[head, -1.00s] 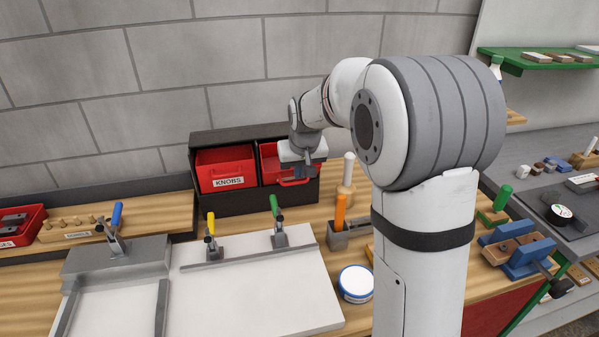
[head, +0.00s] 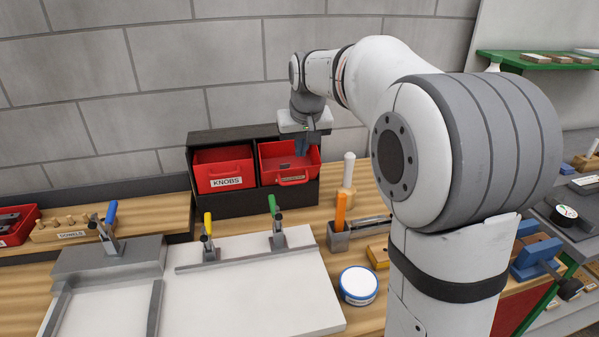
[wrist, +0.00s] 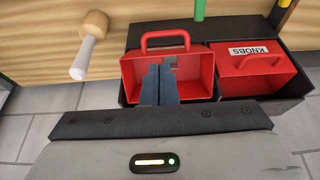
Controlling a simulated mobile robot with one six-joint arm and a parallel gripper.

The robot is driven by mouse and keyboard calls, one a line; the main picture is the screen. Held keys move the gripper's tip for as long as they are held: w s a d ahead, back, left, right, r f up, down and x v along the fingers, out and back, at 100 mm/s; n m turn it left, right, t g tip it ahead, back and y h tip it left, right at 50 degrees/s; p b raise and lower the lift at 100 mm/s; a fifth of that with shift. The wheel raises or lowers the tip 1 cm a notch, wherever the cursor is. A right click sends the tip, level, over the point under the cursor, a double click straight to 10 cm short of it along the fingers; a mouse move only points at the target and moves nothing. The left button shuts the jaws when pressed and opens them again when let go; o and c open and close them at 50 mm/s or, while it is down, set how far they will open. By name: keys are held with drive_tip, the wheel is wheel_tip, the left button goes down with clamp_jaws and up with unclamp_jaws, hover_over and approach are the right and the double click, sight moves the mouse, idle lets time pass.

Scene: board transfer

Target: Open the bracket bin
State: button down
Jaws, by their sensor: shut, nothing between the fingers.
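The bracket bin (head: 272,172) is the right-hand red bin in the black rack (head: 240,202), beside the KNOBS bin (head: 225,172). It shows in the wrist view too (wrist: 206,82), with its handle (wrist: 165,35) farther out from the rack than the KNOBS bin's handle. Its front leans outward and its inside is exposed; a small dark part is visible in it. I cannot read its label. My gripper (head: 301,152) is shut and empty. It points down over the bin's opening, behind the handle, and hides part of the inside in the wrist view (wrist: 160,72).
A wooden mallet (head: 348,175) stands right of the rack. In front are a grey holder (head: 340,240), toggle clamps on a white board (head: 250,295) and a round tin (head: 358,285). The wall (head: 240,60) is close behind the rack.

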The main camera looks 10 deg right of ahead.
sight(298, 182)
drive_tip(key=x, duration=0.9)
drive_tip(key=shift+f+p, duration=0.25)
drive_tip(key=shift+p, duration=0.1)
drive_tip(key=shift+s+f+b, duration=0.35)
drive_tip(key=shift+f+b, duration=0.4)
drive_tip(key=shift+r, duration=0.1)
drive_tip(key=s+p+v, duration=0.1)
drive_tip(key=p+v, duration=0.4)
drive_tip(key=v, duration=0.4)
drive_tip(key=s+d+f, duration=0.1)
drive_tip(key=s+f, duration=0.1)
drive_tip(key=s, duration=1.3)
drive_tip(key=s+d+f+g, duration=0.1)
drive_tip(key=s+d+f, duration=0.1)
drive_tip(key=s, duration=1.3)
drive_tip(key=shift+s+d+m, duration=0.15)
drive_tip(key=shift+d+m, duration=0.15)
drive_tip(key=shift+m, duration=0.1)
